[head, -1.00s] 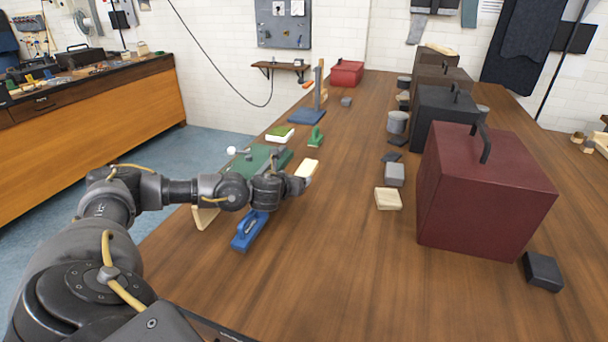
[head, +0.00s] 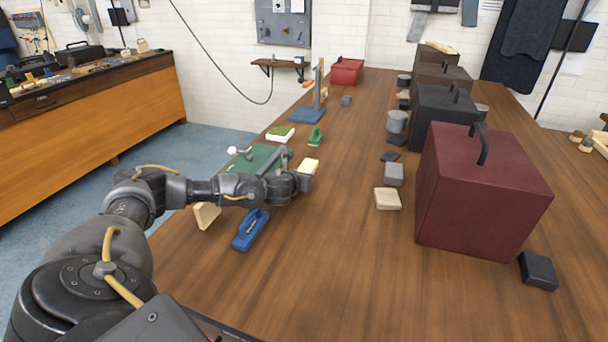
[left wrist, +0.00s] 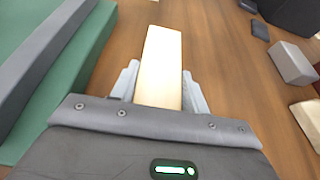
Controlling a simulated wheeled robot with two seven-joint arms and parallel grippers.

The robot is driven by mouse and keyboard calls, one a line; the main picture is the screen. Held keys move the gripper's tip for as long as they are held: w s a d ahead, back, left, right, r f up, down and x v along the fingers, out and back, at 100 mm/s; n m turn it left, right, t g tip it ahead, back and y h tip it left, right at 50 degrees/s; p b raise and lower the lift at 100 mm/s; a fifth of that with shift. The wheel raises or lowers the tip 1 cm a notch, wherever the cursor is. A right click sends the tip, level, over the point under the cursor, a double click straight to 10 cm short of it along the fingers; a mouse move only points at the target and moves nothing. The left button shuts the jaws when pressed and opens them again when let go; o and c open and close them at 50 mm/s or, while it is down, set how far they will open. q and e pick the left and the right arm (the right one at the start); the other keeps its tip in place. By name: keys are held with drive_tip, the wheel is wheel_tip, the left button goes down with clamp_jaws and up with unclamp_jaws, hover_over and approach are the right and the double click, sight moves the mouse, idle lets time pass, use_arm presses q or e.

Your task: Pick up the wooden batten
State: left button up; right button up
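The wooden batten (head: 311,166) is a pale, short block. It lies beyond the blue tool on the left part of the table, with its near part hidden by my left gripper. My left gripper (head: 306,178) is at the batten. In the left wrist view the batten (left wrist: 160,65) runs lengthwise between the two grey fingers of my left gripper (left wrist: 160,85). The fingers sit against both long sides with no visible gap. Whether the batten is clear of the table cannot be told. My right gripper is not in view.
A green machine base (head: 255,158) lies left of the batten. A blue tool (head: 250,230) and a pale wooden piece (head: 206,215) lie nearer. A small green item (head: 315,136) stands behind.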

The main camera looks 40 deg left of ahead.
use_arm(q)
drive_tip(key=c, duration=0.5)
drive_tip(key=shift+r, duration=0.15)
wheel_tip(320, 180, up, 10)
drive_tip(key=shift+f, duration=0.1)
